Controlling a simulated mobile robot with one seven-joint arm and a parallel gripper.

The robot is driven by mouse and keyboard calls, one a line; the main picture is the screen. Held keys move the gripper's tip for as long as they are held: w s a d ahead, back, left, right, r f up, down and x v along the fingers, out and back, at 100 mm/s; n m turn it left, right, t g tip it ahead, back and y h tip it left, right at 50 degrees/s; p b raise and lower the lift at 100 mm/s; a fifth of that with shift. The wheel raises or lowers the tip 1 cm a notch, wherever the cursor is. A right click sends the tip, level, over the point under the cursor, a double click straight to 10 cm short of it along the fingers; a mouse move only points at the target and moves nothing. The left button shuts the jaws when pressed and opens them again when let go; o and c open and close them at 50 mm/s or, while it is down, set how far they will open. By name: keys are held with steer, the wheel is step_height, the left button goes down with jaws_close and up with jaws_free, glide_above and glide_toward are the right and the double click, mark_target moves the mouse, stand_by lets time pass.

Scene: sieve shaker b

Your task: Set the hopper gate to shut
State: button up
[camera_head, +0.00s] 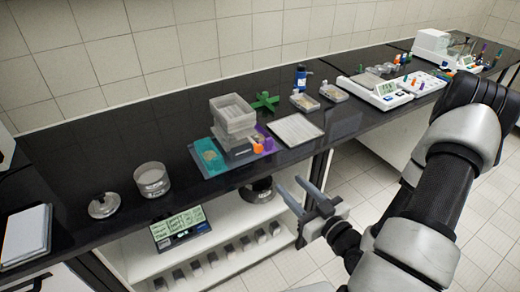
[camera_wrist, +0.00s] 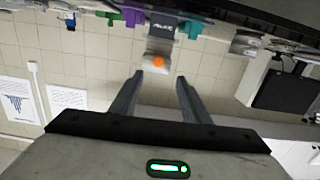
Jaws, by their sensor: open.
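The grey hopper unit (camera_head: 232,118) stands on the dark bench in the head view, shaped like stacked boxes. An orange knob (camera_head: 258,148) shows at its lower right front, likely on the gate; whether the gate is open or shut cannot be told. My gripper (camera_head: 294,186) is open and empty, in front of the bench edge, to the right of the hopper and apart from it.
A teal mat (camera_head: 207,157) and a purple piece lie around the hopper's base. A pale flat tray (camera_head: 295,129) lies to its right, a round sieve (camera_head: 152,180) to its left. Scales (camera_head: 384,92) stand farther right. A white shelf (camera_head: 222,262) sits below the bench.

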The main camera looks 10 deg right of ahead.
steer(key=b, duration=1.1)
glide_toward(260, 149)
steer(key=shift+m+t, duration=0.3)
steer(key=shift+t, duration=0.1)
steer(key=x, duration=0.3)
steer(key=p+x, duration=0.1)
steer(key=x, duration=0.4)
steer(key=shift+w+a+f+p, duration=0.2)
steer(key=shift+a+f+p, duration=0.05)
steer(key=shift+f+p, duration=0.1)
steer(key=shift+c, duration=0.4)
